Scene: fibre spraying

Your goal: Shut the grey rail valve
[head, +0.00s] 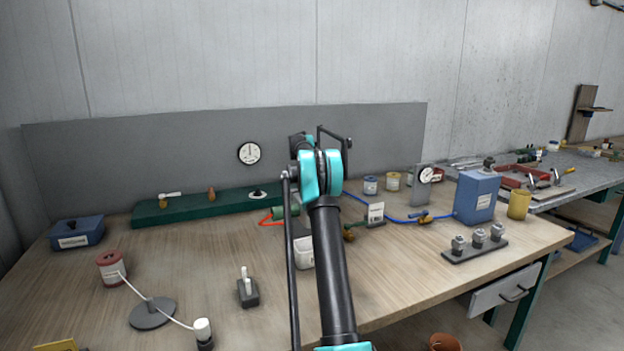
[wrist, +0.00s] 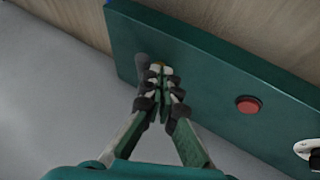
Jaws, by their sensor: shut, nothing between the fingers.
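In the wrist view my gripper (wrist: 160,72) is shut and empty, its fingertips together over one end of the green rail (wrist: 205,75). A rounded grey piece (wrist: 142,62), which looks like the grey valve's handle, shows just left of the fingertips. A little brass shows at the tips. The fingers cover most of this valve, so I cannot tell its handle angle or whether they touch. In the head view the green rail (head: 230,208) lies along the back of the bench. My arm hides its right end, the grey valve and my gripper.
A red button (wrist: 248,104) and a white fitting (wrist: 307,150) sit further along the rail. The head view shows a white-lever valve (head: 170,196), a brown knob (head: 212,194) and a gauge (head: 249,153) behind.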

